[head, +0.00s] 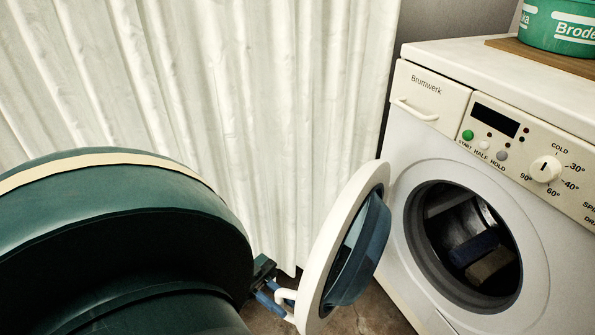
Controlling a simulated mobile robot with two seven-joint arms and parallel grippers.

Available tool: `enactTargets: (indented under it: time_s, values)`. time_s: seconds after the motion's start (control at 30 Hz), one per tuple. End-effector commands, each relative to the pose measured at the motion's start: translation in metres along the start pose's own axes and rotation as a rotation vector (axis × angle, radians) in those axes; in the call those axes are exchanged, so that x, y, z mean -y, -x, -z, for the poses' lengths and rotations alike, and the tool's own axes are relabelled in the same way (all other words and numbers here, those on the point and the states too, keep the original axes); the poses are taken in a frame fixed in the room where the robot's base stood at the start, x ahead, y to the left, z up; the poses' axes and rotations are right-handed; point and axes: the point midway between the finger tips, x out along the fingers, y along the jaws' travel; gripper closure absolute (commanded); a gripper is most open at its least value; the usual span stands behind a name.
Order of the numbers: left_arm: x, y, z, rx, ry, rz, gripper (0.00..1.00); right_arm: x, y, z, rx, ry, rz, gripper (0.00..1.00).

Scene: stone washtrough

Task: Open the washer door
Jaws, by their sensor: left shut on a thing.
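The white washer (408,130) stands at the right with its control panel facing me. Its round door (338,232), with a white ring and bluish glass bowl, stands swung well open to the left of the drum opening (463,245). My left gripper (278,294) is at the outer side of the door, low on its left edge, shut on the white door handle (287,297). My arm hides part of the gripper. The dark drum shows items inside, hard to make out. My right gripper is not in view.
A pale curtain (215,90) hangs behind the door and my left arm. A green tub (560,27) stands on a wooden board (540,55) on top of the washer. Brown floor (370,312) shows between the door and the washer.

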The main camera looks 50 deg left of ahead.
Motion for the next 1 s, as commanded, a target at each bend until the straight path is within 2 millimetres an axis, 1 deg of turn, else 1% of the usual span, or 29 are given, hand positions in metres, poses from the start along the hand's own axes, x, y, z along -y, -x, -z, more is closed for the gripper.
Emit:
enactTargets:
  time_s: [0.03,0.1,0.3,0.7,0.73,0.77,0.8,1.0]
  values:
    - [-0.001,0.006,-0.002,0.003,0.002,0.002,1.0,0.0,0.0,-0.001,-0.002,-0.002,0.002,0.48]
    - [-0.002,0.012,-0.001,0.003,0.001,0.005,1.0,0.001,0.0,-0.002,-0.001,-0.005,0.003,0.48]
    - [-0.002,0.021,-0.001,0.002,0.001,0.009,1.0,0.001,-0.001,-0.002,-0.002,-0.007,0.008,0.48]
    - [-0.002,0.022,-0.001,0.003,0.001,0.01,1.0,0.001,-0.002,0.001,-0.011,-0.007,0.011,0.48]
    - [-0.002,0.022,-0.001,0.003,0.001,0.01,0.82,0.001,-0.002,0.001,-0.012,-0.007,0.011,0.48]
    - [-0.002,0.022,-0.001,0.003,0.001,0.01,0.8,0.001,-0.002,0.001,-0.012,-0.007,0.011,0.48]
    - [-0.002,0.022,-0.001,0.003,0.001,0.01,0.78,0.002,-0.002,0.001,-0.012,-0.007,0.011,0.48]
    - [-0.001,0.022,0.0,0.002,0.0,0.011,0.78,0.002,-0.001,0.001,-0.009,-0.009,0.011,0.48]
